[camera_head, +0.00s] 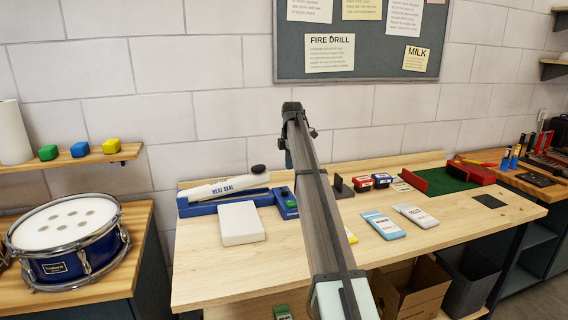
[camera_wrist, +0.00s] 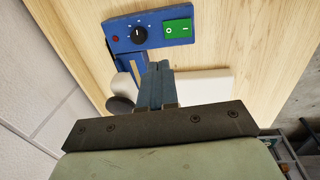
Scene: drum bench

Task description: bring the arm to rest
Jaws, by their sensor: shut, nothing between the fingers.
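My gripper (camera_wrist: 158,68) shows in the wrist view with its two blue-grey fingers together and nothing between them. It points down over the bench, near the blue control box of the heat sealer (camera_wrist: 150,28). In the head view my arm rises from the bottom centre to a dark joint in front of the wall. The fingers are mostly hidden behind it there. The gripper appears apart from the bench and holds nothing.
The wooden bench (camera_head: 260,275) carries a heat sealer (camera_head: 228,186), a white block (camera_head: 241,223), two flat packets (camera_head: 383,225) and a green mat (camera_head: 440,180). A drum (camera_head: 67,238) stands left. A cardboard box (camera_head: 412,288) and a grey bin (camera_head: 466,279) are below.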

